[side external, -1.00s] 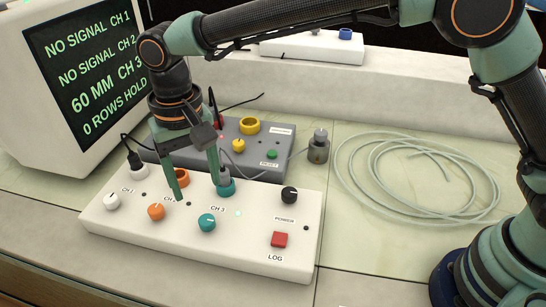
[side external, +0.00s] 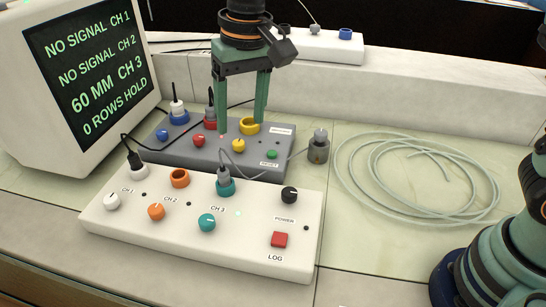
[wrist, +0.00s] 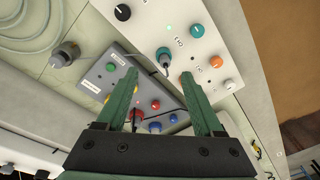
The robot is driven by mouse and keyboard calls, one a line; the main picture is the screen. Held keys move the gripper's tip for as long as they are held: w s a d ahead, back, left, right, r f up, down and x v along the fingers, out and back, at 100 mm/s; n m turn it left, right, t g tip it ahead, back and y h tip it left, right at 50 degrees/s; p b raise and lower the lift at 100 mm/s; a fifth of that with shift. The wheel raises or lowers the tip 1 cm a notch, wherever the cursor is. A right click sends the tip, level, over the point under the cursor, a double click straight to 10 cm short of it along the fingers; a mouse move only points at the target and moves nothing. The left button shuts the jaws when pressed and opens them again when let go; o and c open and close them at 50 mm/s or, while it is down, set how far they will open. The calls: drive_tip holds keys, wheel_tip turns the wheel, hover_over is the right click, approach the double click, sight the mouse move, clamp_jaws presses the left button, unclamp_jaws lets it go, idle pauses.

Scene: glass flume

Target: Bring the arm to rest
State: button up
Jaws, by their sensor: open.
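My gripper (side external: 239,133) is open and empty. It hangs with its fingers pointing down above the grey box (side external: 190,156), with nothing between the fingers. In the wrist view my gripper (wrist: 167,100) also shows spread fingers. The white box (side external: 190,250) stands in front, with a plug in the teal socket (side external: 226,188) and another in the white socket (side external: 139,171). The orange socket (side external: 180,178) on it is empty. I cannot tell exactly how far the fingertips are above the grey box.
The monitor (side external: 95,60) at left reads no signal for CH 1 and CH 2, 60 MM for CH 3, 0 ROWS HOLD. A coiled clear hose (side external: 415,180) and a small grey metal cylinder (side external: 318,150) lie at right. Another white box (side external: 315,45) stands on the rear ledge.

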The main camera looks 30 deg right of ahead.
drive_tip(key=s+d+r+t, duration=0.1)
drive_tip(key=s+d+r, duration=0.1)
drive_tip(key=d, duration=0.6)
drive_tip(key=s+d+r+t, duration=0.1)
drive_tip(key=s+d+r, duration=0.1)
drive_tip(key=d, duration=0.6)
drive_tip(key=s+d+f+t, duration=0.2)
drive_tip(key=s+d+f, duration=0.1)
drive_tip(key=s+d, duration=0.4)
drive_tip(key=shift+s+d+f+h, duration=0.3)
drive_tip(key=shift+d+h, duration=0.1)
drive_tip(key=shift+d, duration=0.75)
